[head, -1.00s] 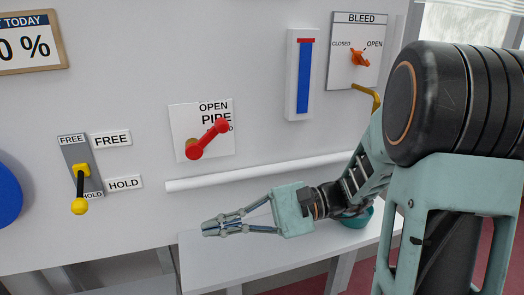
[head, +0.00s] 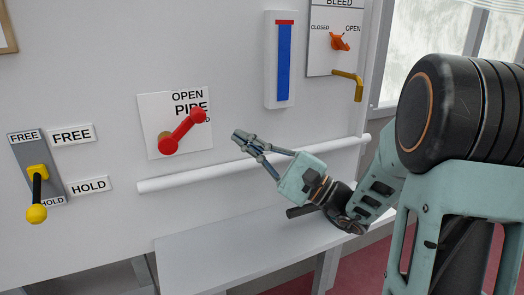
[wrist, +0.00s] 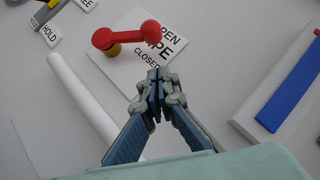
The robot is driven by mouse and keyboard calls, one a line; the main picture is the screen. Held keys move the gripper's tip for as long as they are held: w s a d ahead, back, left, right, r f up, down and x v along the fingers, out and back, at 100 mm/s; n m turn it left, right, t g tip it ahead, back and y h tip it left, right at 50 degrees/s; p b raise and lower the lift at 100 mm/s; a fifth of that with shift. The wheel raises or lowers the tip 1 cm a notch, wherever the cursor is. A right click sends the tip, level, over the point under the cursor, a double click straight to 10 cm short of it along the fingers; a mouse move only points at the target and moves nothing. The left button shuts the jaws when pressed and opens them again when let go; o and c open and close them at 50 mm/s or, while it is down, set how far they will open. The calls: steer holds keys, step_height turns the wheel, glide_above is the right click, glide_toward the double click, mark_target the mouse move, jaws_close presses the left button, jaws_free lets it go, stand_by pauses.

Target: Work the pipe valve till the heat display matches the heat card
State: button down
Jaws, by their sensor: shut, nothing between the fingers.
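The pipe valve is a red lever (head: 183,130) on a white plate (head: 152,112) marked OPEN, PIPE and, at the lower edge, CLOSED. Its arm slants from a brass-coloured pivot at lower left up to a round knob at upper right, near OPEN. It also shows in the wrist view (wrist: 125,36). My gripper (head: 240,138) is shut and empty, just right of the plate and apart from the lever. In the wrist view its closed fingertips (wrist: 155,76) overlap the plate near CLOSED. A blue column gauge (head: 284,65) with a red top stands on the wall; no heat label shows.
A white horizontal rail (head: 215,174) runs below the lever, with a pale shelf (head: 215,250) beneath. A yellow-knobbed FREE/HOLD lever (head: 37,190) is at left, near HOLD. An orange BLEED knob (head: 340,41) and a brass spout (head: 350,80) are at right.

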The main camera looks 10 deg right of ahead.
mark_target(206, 117)
steer(key=a+r, duration=0.3)
steer(key=a, duration=0.2)
steer(key=shift+w, duration=0.2)
steer(key=shift+r, duration=0.15)
steer(key=shift+s+a+r+n+g+p, duration=0.15)
steer(key=shift+a+r+n+g+p, duration=0.2)
steer(key=shift+a+r+n, duration=0.25)
steer(key=shift+d, duration=0.1)
steer(key=shift+f, duration=0.1)
